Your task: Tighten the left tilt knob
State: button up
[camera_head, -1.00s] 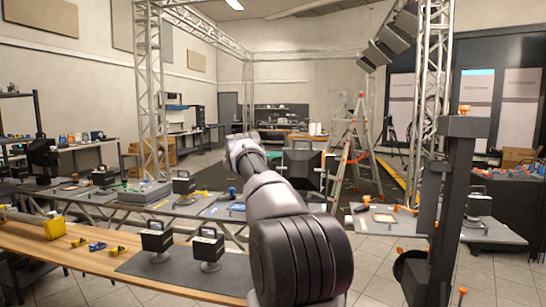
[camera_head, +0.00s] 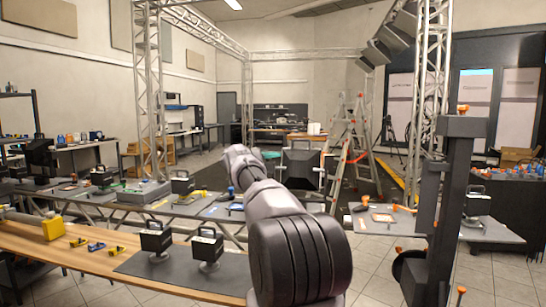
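My arm (camera_head: 300,255) rises from the bottom middle and reaches away from me. My gripper does not show; it may be hidden beyond the arm's far bend. A tall black post (camera_head: 455,190) stands at the right, with an orange knob (camera_head: 463,109) on top. Another orange knob (camera_head: 398,250) sticks out low on the post's left side. A further orange knob (camera_head: 461,290) shows at the bottom edge. I cannot tell which of these, if any, is the left tilt knob. A black lamp panel (camera_head: 301,168) stands behind my arm.
A wooden bench (camera_head: 80,254) at left carries a dark mat (camera_head: 135,268) with two small black handled units. Truss-legged tables with tools and orange-knobbed parts lie beyond. A ladder (camera_head: 352,150) stands behind.

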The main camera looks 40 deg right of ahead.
jog(key=o, duration=0.4)
jog(key=shift+r, duration=0.1)
jog(key=a, duration=0.7)
jog(key=w+a, duration=0.1)
jog(key=a, duration=0.2)
jog(key=shift+a, duration=0.3)
